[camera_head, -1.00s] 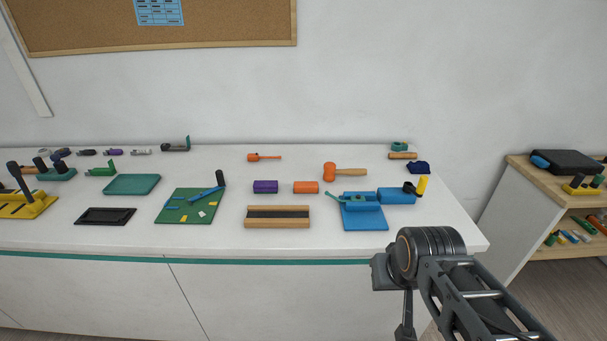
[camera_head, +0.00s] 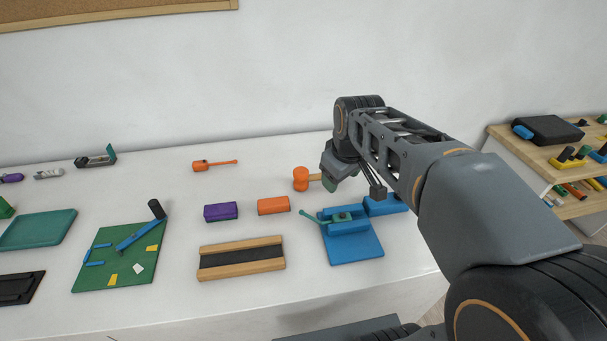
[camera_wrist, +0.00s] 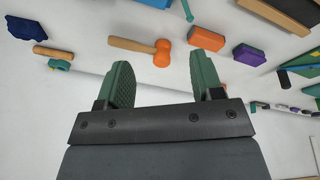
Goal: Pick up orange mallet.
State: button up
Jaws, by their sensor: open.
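The orange mallet (camera_head: 301,179) lies on the white table, its round orange head to the left. Its wooden handle runs right and is partly hidden behind my gripper (camera_head: 344,178) in the head view. In the wrist view the whole mallet (camera_wrist: 162,54) shows, handle to the left, ahead of and between my fingertips. My gripper (camera_wrist: 164,70) is open and empty, with its two green fingers apart. It appears above the table near the handle; I cannot tell the exact height.
A blue vise (camera_head: 350,244) stands in front of the mallet. An orange block (camera_head: 273,205) and a purple block (camera_head: 221,211) lie to its left. An orange tool (camera_head: 214,165) lies behind them. A wooden-edged tray (camera_head: 242,268) is in front. A shelf (camera_head: 495,150) stands right.

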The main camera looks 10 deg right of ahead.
jog(key=w+n+g, duration=0.2)
jog(key=w+n, duration=0.4)
jog(key=w, duration=0.6)
jog(key=n+g+p, duration=0.1)
jog(key=n, duration=0.5)
send_over(316, 174)
notch_tip(316, 174, down, 13)
jog(key=shift+s+d+f, duration=0.1)
jog(key=shift+f+p, duration=0.9)
jog(key=shift+f, duration=2.2)
jog(key=shift+c, duration=0.3)
grip_shut()
